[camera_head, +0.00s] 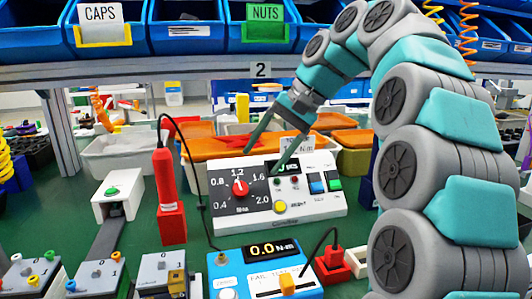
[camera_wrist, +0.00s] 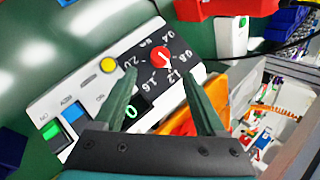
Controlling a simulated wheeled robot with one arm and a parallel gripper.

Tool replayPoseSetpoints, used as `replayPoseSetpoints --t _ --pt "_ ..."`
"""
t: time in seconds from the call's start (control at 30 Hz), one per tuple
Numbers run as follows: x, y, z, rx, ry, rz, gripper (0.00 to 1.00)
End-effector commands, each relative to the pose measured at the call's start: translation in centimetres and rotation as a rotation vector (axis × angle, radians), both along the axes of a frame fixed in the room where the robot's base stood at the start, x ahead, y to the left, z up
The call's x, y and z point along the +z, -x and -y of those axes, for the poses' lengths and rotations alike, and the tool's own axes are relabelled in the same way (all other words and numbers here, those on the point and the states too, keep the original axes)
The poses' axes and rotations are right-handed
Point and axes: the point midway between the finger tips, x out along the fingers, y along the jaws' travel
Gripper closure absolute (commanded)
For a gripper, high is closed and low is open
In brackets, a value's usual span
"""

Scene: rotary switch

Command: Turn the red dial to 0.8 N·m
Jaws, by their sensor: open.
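The red dial (camera_head: 240,188) sits on the black scale panel at the left of a white control box (camera_head: 318,211). The scale reads 0.4, 0.8, 1.2, 1.6 and 2.0. The dial's white mark seems to point up near 1.2; its exact angle is too small to tell. My gripper (camera_head: 262,160) is open and empty, with its two dark green fingers above and behind the box's top edge. In the wrist view the dial (camera_wrist: 160,57) shows beyond the fingertips, roughly between them, with no finger touching it. The scale appears upside down there.
The box also has a yellow button (camera_head: 281,206), blue switch (camera_head: 317,182) and green switch (camera_head: 335,184). In front stands a blue tester (camera_head: 232,262) reading 0.0 N·m. A red tool (camera_head: 167,190) stands at left. Orange-topped bins (camera_head: 200,146) are behind the box.

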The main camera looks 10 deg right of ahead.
Motion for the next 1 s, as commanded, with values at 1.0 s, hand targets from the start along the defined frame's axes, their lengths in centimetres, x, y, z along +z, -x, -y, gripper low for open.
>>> replayPoseSetpoints --t 1.0 --pt "-2.5 4.9 -5.9 0.257 0.784 0.663 0.44"
